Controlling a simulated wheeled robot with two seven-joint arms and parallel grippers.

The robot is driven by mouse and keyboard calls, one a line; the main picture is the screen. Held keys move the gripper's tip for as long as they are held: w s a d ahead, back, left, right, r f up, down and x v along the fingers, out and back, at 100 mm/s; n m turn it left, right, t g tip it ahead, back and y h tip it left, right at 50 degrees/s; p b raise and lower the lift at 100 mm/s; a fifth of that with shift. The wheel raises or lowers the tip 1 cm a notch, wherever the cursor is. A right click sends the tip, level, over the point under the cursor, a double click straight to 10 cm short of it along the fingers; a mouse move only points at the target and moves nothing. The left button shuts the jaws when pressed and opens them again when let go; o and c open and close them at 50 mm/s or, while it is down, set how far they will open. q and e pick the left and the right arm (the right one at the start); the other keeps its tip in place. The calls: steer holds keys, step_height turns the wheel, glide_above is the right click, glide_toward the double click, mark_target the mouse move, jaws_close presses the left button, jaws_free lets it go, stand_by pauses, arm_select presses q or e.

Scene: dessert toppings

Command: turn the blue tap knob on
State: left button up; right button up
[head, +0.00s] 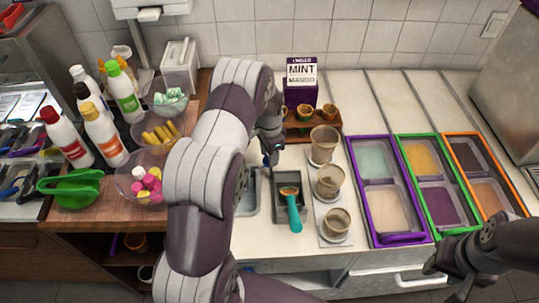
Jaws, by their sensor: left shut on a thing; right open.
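My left gripper (271,155) points down at the back of the counter, above the small sink (252,203). It is shut on the blue tap knob (266,160), of which only a small blue bit shows at the fingertips. The rest of the tap is hidden behind my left arm and gripper, so I cannot tell how far the knob is turned. No water can be made out. My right gripper (446,270) is open at the lower right, in front of the counter, far from the tap.
A scoop with a teal handle (294,212) rests in a grey holder right of the sink. Cups (330,182) stand beyond it, then purple, green and orange framed topping trays (404,238). Bottles and clear bowls (130,190) crowd the left board.

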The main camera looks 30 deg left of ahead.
arm_select(q)
steer(key=m+b, duration=0.1)
steer(key=m, duration=0.3)
steer(key=shift+w+r+m, duration=0.1)
steer(key=shift+r+m, duration=0.05)
steer(key=shift+m, duration=0.15)
steer(key=shift+a, duration=0.1)
stand_by(0.4)
steer(key=o, duration=0.9)
steer(key=shift+o, duration=0.8)
step_height(320, 180, up, 13)
steer(key=b, duration=0.1)
